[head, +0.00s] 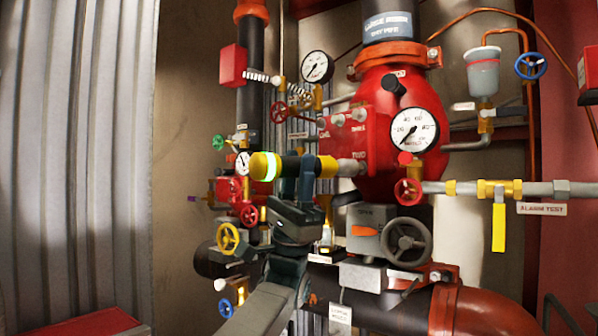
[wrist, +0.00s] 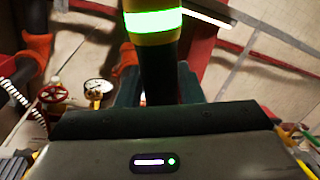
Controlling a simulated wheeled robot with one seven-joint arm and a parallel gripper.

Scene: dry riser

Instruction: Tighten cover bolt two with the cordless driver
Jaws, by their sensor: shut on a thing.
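A large gauge (head: 414,130) and a red handwheel (head: 408,192) sit right of the cover. A smaller gauge (head: 317,67) and red handwheel (head: 280,114) are above the driver. A grey handwheel (head: 405,243) is below. Corrugated sheet (head: 75,150) fills the left.

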